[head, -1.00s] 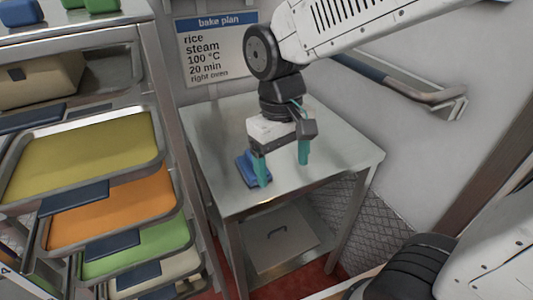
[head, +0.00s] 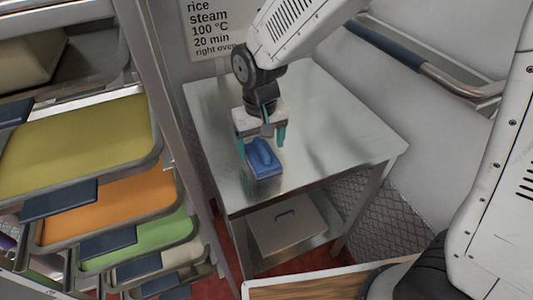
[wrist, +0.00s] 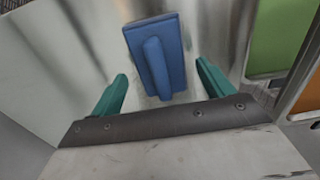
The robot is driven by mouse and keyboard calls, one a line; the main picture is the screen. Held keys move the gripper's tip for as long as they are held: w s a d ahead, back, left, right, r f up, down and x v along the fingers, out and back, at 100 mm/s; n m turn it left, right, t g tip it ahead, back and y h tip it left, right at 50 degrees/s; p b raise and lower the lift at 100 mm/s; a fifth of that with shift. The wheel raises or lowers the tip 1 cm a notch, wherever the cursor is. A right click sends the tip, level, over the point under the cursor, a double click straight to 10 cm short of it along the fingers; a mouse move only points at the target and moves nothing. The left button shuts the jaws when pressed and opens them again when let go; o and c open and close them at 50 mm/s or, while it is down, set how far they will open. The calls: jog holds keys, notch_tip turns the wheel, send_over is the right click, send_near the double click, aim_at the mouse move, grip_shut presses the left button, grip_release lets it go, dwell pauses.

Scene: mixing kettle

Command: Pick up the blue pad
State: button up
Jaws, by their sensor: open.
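The blue pad (head: 263,160) lies flat on the steel table (head: 340,125), with a raised grip ridge along its top. My gripper (head: 261,146) is above the table at the pad's far end, its teal fingers apart and empty. In the wrist view the pad (wrist: 170,50) lies ahead of and between the two fingers (wrist: 160,82), its near end close to the gap between the tips. Whether the fingers reach down beside the ridge cannot be told.
A rack at the left holds trays with yellow (head: 75,145), orange (head: 110,208) and green (head: 135,243) mats. The tabletop right of the pad is clear.

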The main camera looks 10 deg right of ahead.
jog(key=shift+f, duration=0.75)
jog(key=c, duration=1.1)
jog(key=shift+r, duration=0.15)
